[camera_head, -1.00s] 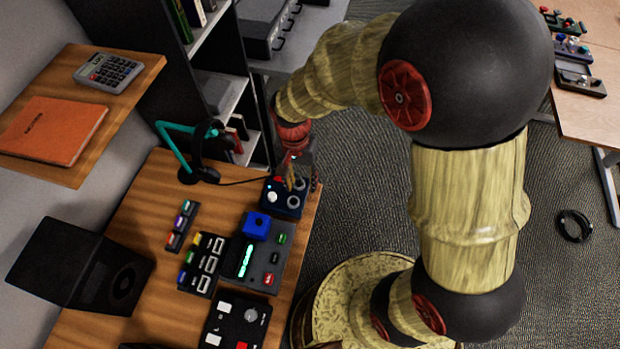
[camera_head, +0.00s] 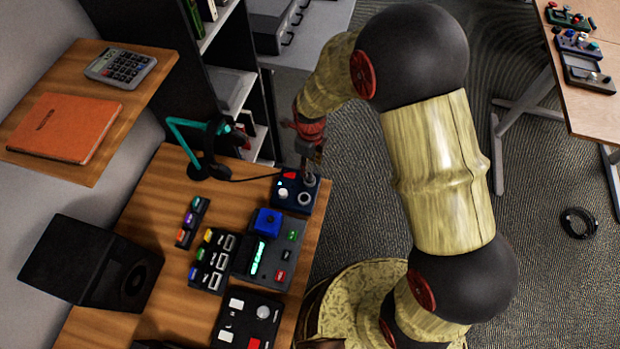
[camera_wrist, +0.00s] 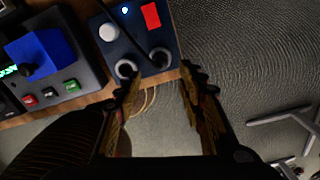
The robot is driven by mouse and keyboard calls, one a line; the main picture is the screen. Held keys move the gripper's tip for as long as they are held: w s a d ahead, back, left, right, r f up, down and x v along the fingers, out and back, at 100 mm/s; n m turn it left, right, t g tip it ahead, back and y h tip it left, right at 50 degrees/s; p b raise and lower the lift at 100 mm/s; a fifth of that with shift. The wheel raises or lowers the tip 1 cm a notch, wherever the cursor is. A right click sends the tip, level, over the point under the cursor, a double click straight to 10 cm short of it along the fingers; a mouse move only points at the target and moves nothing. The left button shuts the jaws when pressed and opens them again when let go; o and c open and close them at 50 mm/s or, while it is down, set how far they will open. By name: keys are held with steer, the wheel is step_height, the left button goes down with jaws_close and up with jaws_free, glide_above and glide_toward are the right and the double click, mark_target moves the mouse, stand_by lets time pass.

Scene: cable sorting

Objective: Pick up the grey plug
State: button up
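My gripper (camera_wrist: 162,98) is open and empty in the wrist view, with its two tan-and-black fingers spread. In the head view, my gripper (camera_head: 312,160) is small, at the far right corner of a dark blue control box (camera_head: 289,203). In the wrist view, the blue box (camera_wrist: 137,30) has a white knob, a red button and two grey rings. The left ring (camera_wrist: 125,69) is beside the left fingertip, and the right ring (camera_wrist: 160,57) lies ahead, between the fingers. I cannot tell whether either is the grey plug; no separate grey plug is clearly visible.
A grey panel with a blue block (camera_head: 267,222) stands nearest the blue box. A teal lamp (camera_head: 186,146), a dark speaker (camera_head: 90,262) and several modules share the wooden desk (camera_head: 170,200). Open floor (camera_head: 350,205) lies right of the desk edge.

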mark_target(310, 174)
step_height(310, 174, down, 7)
steer(key=shift+w+f+b, duration=0.1)
steer(key=shift+b, duration=0.75)
steer(key=shift+c, duration=0.5)
jaws_close()
